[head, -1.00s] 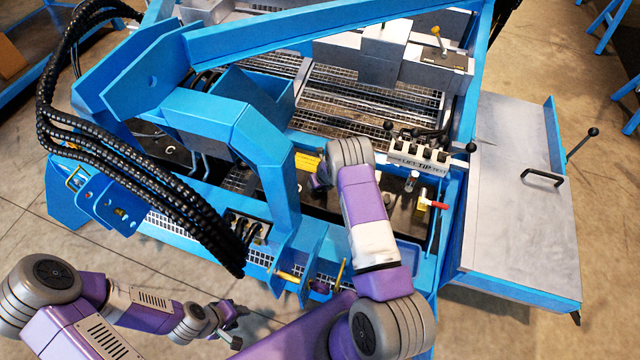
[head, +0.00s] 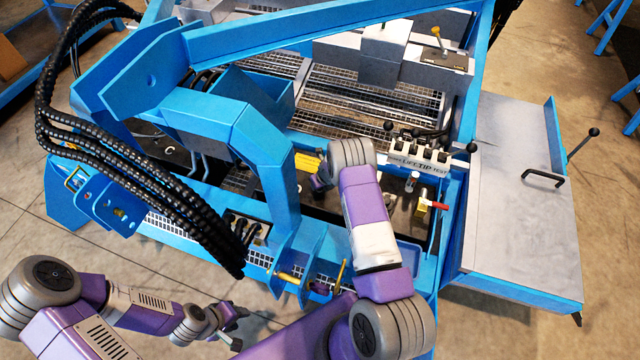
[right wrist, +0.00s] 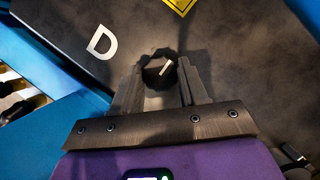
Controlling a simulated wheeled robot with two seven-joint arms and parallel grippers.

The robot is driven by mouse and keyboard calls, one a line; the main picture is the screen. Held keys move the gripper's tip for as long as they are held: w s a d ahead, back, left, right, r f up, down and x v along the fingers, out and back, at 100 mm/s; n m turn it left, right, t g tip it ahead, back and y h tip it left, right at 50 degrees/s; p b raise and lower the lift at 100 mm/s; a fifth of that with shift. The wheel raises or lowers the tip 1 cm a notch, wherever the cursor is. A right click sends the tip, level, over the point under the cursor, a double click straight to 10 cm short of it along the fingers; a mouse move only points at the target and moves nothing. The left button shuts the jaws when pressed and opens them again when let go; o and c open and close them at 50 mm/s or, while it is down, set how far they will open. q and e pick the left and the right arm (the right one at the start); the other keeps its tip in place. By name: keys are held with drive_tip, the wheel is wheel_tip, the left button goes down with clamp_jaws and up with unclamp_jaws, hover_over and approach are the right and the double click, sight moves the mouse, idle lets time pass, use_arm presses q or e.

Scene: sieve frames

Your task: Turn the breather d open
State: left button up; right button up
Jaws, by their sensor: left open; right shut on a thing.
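The breather d is a dark, ridged knob (right wrist: 160,67) with a pale pointer mark on its top, in the right wrist view. It sits on a dark plate (right wrist: 235,75) beside a white letter D (right wrist: 101,42). My right gripper (right wrist: 158,82) is shut on the knob, one finger on each side of it. The mark points up and to the right in that view. In the head view, my right wrist and forearm hide the knob. My left gripper (head: 234,328) is open and empty, low over the floor at the bottom of the head view.
A blue machine frame (head: 275,145) and black ribbed hoses (head: 125,150) stand left of my right arm. A lever block (head: 425,160) and a red-handled valve (head: 432,205) are to its right. A yellow label (right wrist: 180,5) lies beyond the knob.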

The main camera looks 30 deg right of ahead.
drive_tip(key=shift+d+f+n+y+b, duration=0.15)
drive_tip(key=shift+n+y+b, duration=0.25)
drive_tip(key=shift+n+b, duration=0.55)
drive_tip(key=n+y+b, duration=0.1)
drive_tip(key=n+b, duration=0.1)
drive_tip(key=n, duration=0.1)
drive_tip(key=n+g+y+b, duration=0.1)
drive_tip(key=n+b, duration=0.1)
drive_tip(key=n, duration=0.1)
drive_tip(key=shift+w+n, duration=0.15)
drive_tip(key=shift+n, duration=0.1)
drive_tip(key=n+g+y+b, duration=0.1)
drive_tip(key=n+b, duration=0.1)
drive_tip(key=n, duration=0.1)
drive_tip(key=shift+d+n, duration=0.15)
drive_tip(key=shift+n, duration=0.15)
drive_tip(key=n+g+b, duration=0.1)
drive_tip(key=n+b, duration=0.1)
drive_tip(key=n, duration=0.1)
drive_tip(key=shift+w+n, duration=0.1)
drive_tip(key=shift+n, duration=0.2)
drive_tip(key=shift+w+n+g+y+b, duration=0.2)
drive_tip(key=shift+n+g, duration=0.3)
drive_tip(key=shift+n, duration=0.5)
drive_tip(key=shift+s+n+g+y+b, duration=0.1)
drive_tip(key=shift+n+g+b, duration=0.3)
drive_tip(key=shift+n, duration=0.6)
drive_tip(key=o, duration=1.1)
drive_tip(key=shift+c, duration=0.2)
